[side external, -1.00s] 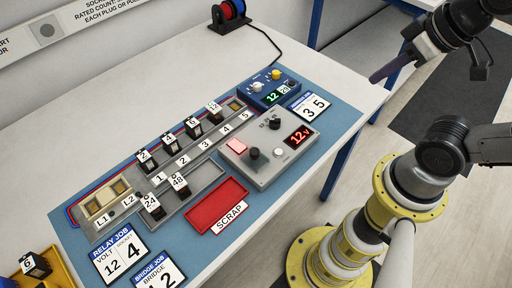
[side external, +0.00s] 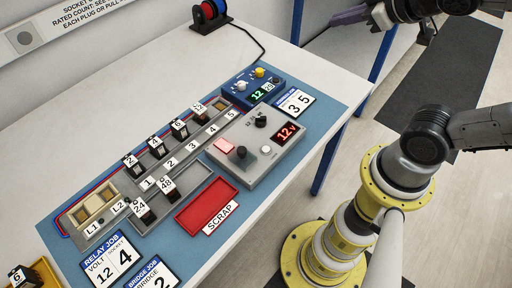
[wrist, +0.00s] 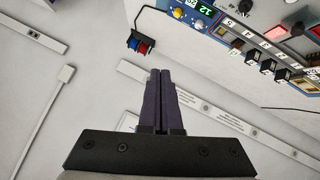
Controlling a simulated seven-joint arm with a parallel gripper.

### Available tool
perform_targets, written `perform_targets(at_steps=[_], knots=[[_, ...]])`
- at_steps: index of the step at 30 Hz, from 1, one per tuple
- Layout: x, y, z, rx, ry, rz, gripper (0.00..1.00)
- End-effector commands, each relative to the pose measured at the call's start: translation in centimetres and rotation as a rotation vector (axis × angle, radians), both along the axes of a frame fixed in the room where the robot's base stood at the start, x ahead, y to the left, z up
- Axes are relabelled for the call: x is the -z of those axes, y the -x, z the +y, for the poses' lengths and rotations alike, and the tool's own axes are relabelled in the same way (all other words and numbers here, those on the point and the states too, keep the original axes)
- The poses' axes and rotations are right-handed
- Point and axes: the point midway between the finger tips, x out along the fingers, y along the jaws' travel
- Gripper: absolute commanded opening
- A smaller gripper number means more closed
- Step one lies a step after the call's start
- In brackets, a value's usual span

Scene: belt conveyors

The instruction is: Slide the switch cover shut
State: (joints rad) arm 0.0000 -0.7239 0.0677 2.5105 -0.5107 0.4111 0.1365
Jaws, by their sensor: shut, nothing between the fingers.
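The grey control box (side external: 258,145) stands on the blue mat, with a red 12V display, a lit pink-red switch (side external: 223,145), a black knob (side external: 241,151) close beside it, another black knob and a pale button. I cannot make out a separate switch cover; the pink switch face is visible. My gripper (side external: 330,30) is at the top of the side view, beyond the table's right edge and well away from the box. In the wrist view its dark purple fingers (wrist: 159,75) are together and empty. The box shows at the top right there, partly cut off.
The relay rail (side external: 165,160) with several numbered blocks lies left of the box. A red scrap tray (side external: 206,202) lies in front.

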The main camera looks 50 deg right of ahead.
Motion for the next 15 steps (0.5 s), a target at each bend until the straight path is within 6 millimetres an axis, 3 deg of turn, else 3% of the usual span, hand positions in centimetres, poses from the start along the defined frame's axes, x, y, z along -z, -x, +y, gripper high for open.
perform_targets(at_steps=[4, 8, 11, 15], knots=[[-0.2, -3.2, 1.5, -0.207, 0.187, -0.082, 0.00], [1.2, -4.9, 4.8, -0.451, 0.308, -0.106, 0.00], [3.6, -4.9, 8.0, -0.667, 0.364, -0.088, 0.00], [8.2, -2.8, 12.2, -0.982, 0.388, -0.015, 0.00]])
